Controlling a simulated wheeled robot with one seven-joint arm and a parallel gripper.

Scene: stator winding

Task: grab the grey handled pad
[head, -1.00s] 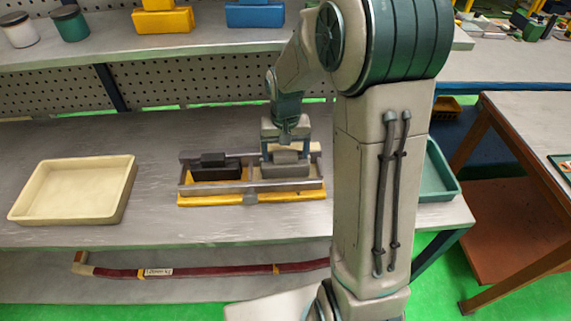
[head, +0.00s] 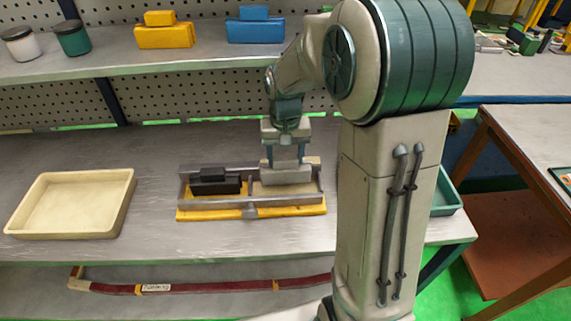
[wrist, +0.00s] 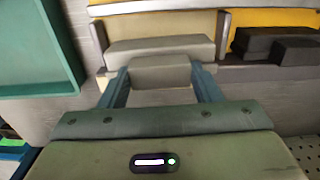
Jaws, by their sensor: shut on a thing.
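The grey handled pad (head: 287,176) is in my gripper, above the right compartment of a metal-railed holder with a yellow base (head: 210,214). In the wrist view the pad's block (wrist: 160,48) lies beyond its handle (wrist: 160,72), which is between the two fingers. My gripper (head: 287,162) points down and is shut on the handle. The bare floor of the right compartment shows below the pad, so it appears lifted clear. A black handled pad (head: 215,185) sits in the left compartment; it also shows at the right of the wrist view (wrist: 270,45).
A cream tray (head: 70,204) stands on the bench at left, with clear bench between it and the holder. A green tray (head: 446,196) is at right, partly behind my arm. Yellow (head: 163,36) and blue (head: 255,30) handled pads and two jars stand on the shelf above.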

